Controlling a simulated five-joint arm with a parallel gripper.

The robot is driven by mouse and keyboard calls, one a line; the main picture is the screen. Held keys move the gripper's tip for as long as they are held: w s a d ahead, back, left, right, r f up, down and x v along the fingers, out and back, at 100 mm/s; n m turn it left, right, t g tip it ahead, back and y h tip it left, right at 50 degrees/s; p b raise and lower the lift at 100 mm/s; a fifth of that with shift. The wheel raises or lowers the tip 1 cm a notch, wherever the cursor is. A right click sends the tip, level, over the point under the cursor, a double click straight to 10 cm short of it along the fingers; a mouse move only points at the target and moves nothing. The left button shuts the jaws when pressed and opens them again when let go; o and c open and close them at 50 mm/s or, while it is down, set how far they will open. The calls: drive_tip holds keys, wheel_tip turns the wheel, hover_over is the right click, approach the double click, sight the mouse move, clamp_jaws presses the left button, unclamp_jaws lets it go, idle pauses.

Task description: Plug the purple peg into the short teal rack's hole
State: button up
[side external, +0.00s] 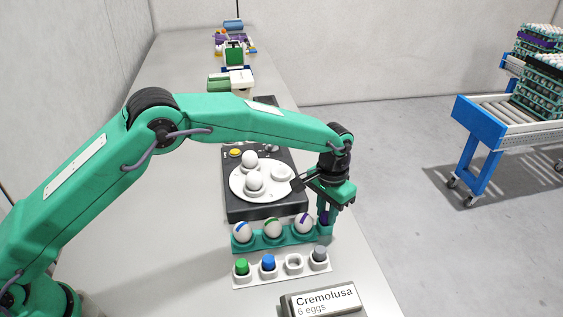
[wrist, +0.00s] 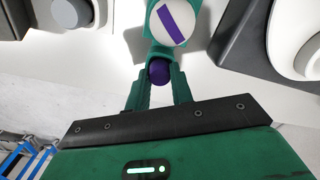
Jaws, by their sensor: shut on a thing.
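The purple peg (wrist: 159,71) is between the fingers of my gripper (wrist: 159,84) in the wrist view. My gripper is shut on it. In the side view my gripper (side external: 326,208) points down at the right end of the short teal rack (side external: 272,243), and the peg (side external: 323,218) shows dark purple between the fingers. The rack also shows in the wrist view (wrist: 157,51), close against the peg. The rack holds eggs with blue, green and purple stripes. The fingers and peg hide the hole, so I cannot tell how deep the peg sits.
A white rack (side external: 280,277) in front holds green, blue and grey pegs and one empty cup. Behind the teal rack stands a dark unit (side external: 263,209) with a white plate (side external: 237,186) of eggs. A Cremolusa label block (side external: 322,300) is near the front edge.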

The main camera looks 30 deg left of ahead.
drive_tip(key=o, duration=1)
drive_tip(key=shift+r, duration=0.1)
drive_tip(key=shift+r, duration=3.8)
drive_tip(key=shift+r, duration=2.8)
drive_tip(key=shift+r, duration=1.75)
drive_tip(key=shift+f, duration=1.8)
